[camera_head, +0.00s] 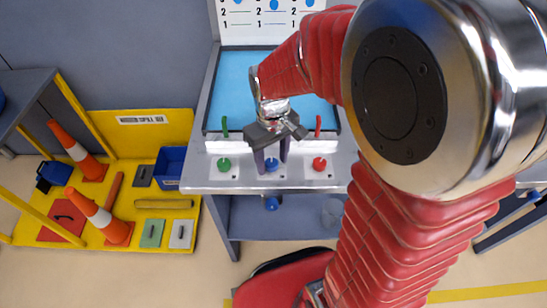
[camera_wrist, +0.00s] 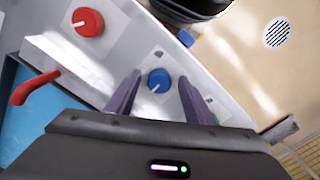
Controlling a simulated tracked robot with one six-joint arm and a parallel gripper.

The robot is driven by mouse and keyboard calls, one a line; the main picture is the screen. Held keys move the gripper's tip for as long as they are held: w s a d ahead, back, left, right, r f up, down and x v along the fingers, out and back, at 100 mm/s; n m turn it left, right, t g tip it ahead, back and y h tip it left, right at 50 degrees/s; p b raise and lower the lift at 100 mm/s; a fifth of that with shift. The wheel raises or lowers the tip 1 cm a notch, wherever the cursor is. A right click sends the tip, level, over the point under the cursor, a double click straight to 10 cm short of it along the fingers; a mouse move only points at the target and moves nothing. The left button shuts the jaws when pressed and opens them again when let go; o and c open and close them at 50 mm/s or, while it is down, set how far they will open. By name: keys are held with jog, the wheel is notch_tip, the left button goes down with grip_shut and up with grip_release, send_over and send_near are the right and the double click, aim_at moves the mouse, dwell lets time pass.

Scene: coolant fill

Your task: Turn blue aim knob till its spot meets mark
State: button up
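The blue knob (camera_head: 272,165) is on the front ledge of the grey bench, between the green knob (camera_head: 224,164) and the red knob (camera_head: 319,163). In the wrist view the blue knob (camera_wrist: 159,80) has a pale pointer line running toward its lower left. My gripper (camera_head: 271,168) points down over the blue knob. Its purple fingers (camera_wrist: 152,92) stand apart, one on each side of the knob, with gaps visible. The red knob (camera_wrist: 88,22) also has a pale line. A small dark mark (camera_wrist: 159,54) is on the plate beside the blue knob; I cannot tell its exact shape.
A blue panel (camera_head: 232,88) lies behind the ledge, with a green spout (camera_head: 225,126) and a red spout (camera_head: 318,125) at its front. A white chart (camera_head: 268,20) stands at the back. Orange cones (camera_head: 98,214) and a yellow rack stand at left.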

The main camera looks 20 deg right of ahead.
jog(key=c, duration=1)
jog(key=shift+d, duration=0.15)
